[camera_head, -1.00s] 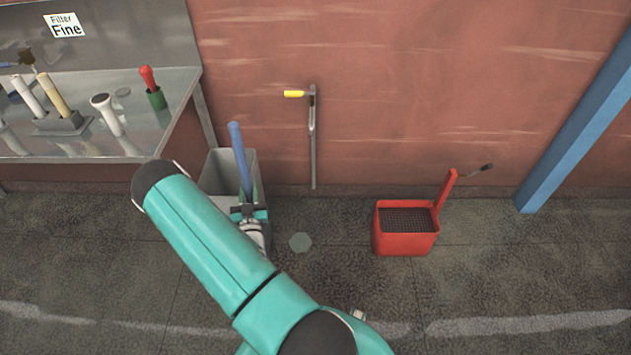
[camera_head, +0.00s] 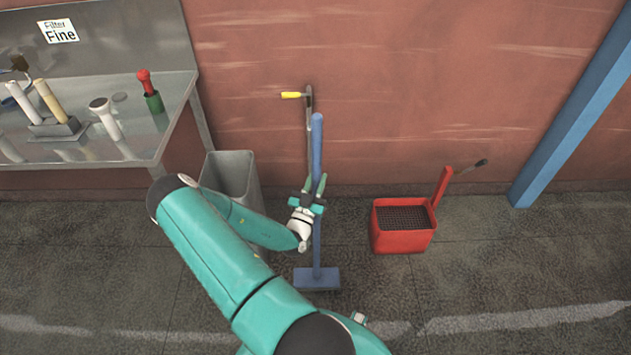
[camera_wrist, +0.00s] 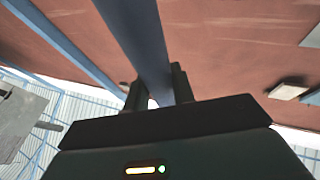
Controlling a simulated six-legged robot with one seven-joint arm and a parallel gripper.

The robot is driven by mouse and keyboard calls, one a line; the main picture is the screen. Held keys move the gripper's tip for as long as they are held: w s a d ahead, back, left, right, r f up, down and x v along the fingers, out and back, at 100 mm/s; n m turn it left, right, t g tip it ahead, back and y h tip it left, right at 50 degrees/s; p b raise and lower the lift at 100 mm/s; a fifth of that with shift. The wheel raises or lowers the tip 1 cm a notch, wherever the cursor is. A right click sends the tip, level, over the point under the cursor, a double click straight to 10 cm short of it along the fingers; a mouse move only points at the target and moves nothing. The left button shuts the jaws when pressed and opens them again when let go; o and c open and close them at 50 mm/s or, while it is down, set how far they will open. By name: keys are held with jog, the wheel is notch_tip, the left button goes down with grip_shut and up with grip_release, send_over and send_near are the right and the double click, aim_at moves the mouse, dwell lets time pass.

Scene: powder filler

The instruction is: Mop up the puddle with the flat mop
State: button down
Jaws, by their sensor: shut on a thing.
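The blue flat mop (camera_head: 317,150) stands upright in the head view, its flat rectangular head (camera_head: 317,278) low over the floor. I cannot tell whether the head touches the floor. My gripper (camera_head: 314,190) is shut on the mop's handle at mid-height. In the wrist view the blue handle (camera_wrist: 140,40) runs between the two dark fingers (camera_wrist: 157,90). No puddle shows clearly now; the floor around the gripper and mop head is partly hidden by my arm.
A grey open bin (camera_head: 232,172) stands left of the mop, partly behind my arm. A red bucket (camera_head: 403,240) with a dark grid stands to the right. A metal table (camera_head: 85,140) holds several tools.

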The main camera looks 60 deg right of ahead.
jog(key=shift+w, duration=0.15)
jog(key=shift+f, duration=0.35)
jog(key=w+d+f, duration=0.4)
jog(key=d+f, duration=0.1)
jog(key=d, duration=0.4)
jog(key=shift+w, duration=0.3)
dwell(2.2)
